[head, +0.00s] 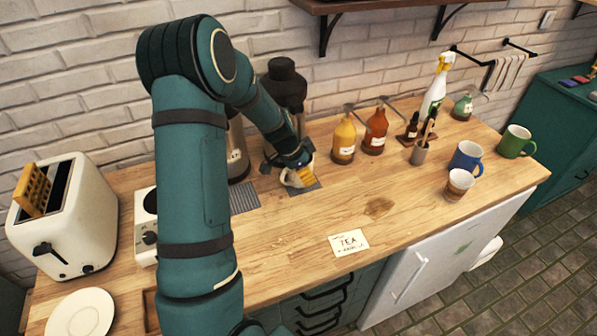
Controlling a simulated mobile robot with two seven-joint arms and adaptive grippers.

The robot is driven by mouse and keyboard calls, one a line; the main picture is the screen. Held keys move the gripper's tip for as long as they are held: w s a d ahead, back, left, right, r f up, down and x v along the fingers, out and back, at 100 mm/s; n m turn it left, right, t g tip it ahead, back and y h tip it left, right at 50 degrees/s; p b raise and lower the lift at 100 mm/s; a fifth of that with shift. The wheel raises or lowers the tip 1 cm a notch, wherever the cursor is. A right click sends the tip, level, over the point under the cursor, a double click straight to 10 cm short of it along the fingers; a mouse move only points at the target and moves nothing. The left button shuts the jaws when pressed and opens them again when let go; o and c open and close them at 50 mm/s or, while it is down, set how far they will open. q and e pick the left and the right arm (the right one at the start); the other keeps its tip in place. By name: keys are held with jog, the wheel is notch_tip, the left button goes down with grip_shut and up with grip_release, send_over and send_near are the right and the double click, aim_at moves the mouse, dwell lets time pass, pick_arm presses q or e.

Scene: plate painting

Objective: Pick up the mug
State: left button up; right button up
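My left arm comes in from the lower left, and my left gripper (297,172) points down by the back wall at a cream mug (288,182). The mug sits at a small grey mat on the wooden counter. The gripper covers part of the mug, and its fingers are too small and hidden to tell whether they are closed on it. A blue mug (466,158) and a green mug (515,141) stand upright at the right end of the counter, away from the gripper. My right gripper is not in view.
A white and brown cup (459,184) stands before the blue mug. A yellow bottle (344,140) and an orange bottle (376,131) stand right of the gripper. A toaster (62,220) is at left. A TEA card (348,242) lies near the front; the middle counter is mostly clear.

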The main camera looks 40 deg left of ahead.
pick_arm(q)
grip_shut()
jog(key=shift+r, duration=0.15)
dwell(0.4)
